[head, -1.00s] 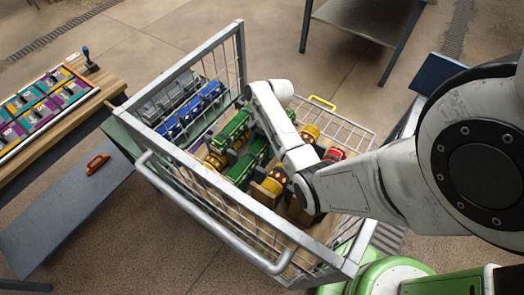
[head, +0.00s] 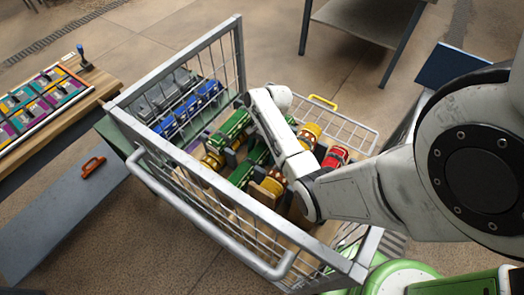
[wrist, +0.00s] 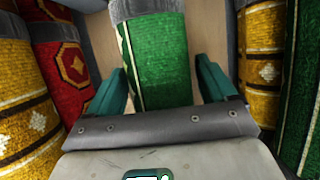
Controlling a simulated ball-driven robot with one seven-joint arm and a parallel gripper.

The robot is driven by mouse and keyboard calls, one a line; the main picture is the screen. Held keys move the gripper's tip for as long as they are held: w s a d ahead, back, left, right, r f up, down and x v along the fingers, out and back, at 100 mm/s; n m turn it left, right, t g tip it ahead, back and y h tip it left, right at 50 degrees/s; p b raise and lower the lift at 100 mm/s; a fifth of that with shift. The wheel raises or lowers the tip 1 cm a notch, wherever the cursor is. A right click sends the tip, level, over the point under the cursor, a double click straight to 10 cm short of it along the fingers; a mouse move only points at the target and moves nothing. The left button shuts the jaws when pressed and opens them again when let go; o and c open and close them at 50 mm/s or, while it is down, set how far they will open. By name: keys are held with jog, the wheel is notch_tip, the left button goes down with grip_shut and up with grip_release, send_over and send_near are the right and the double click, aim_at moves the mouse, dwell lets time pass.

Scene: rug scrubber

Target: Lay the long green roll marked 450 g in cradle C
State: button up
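In the wrist view a green roll (wrist: 158,65) with a grey end band and a pale stripe lies between the two teal fingers of my gripper (wrist: 161,68). The fingers stand apart on either side of it, with narrow gaps. In the head view green rolls (head: 230,130) lie in a wire cart (head: 190,61); my arm hides the gripper and part of the load. I cannot read a 450 g mark, nor make out which place is cradle C.
Yellow (wrist: 262,50) and red patterned rolls (wrist: 68,62) lie close beside the fingers. Blue (head: 205,95) and grey items sit at the cart's far left. A bench with a coloured panel (head: 40,100) stands left, a grey table (head: 375,18) at the back.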

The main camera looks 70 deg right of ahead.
jog(key=shift+o, duration=0.8)
jog(key=shift+r, duration=0.2)
jog(key=p+v, duration=0.2)
jog(key=v, duration=0.8)
jog(key=shift+d+r, duration=0.1)
jog(key=shift+r, duration=0.2)
jog(key=shift+s+d+r+p, duration=0.1)
jog(key=shift+d+r+p, duration=0.25)
jog(key=shift+r+p, duration=0.35)
jog(key=shift+f, duration=0.15)
